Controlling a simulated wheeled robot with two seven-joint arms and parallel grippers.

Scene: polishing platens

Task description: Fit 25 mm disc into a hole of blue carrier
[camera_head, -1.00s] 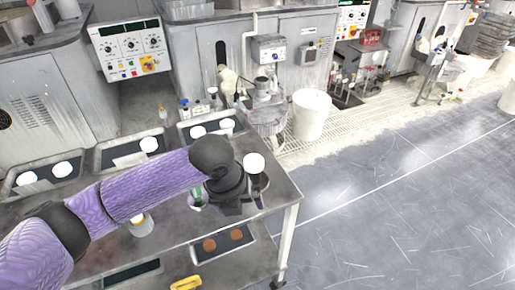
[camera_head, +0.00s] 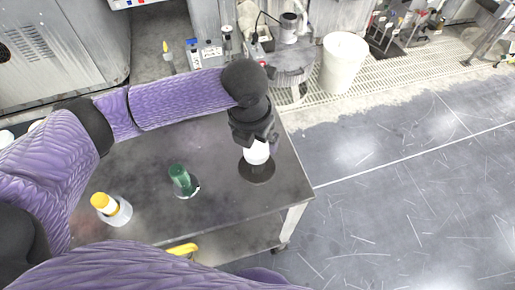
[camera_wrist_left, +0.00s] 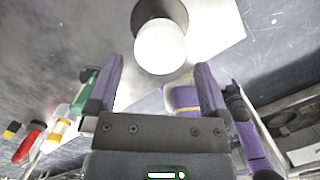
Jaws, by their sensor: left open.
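My left gripper (camera_head: 255,135) points down just above the white piece. In the left wrist view its fingers (camera_wrist_left: 159,66) are apart with nothing gripped. I cannot tell whether the white piece is the 25 mm disc. No clearly blue carrier shows. My right gripper is not in view.
A yellow item (camera_head: 182,249) is on the lower shelf. A white bucket (camera_head: 343,62) stands on the floor beyond. The table's right edge is close.

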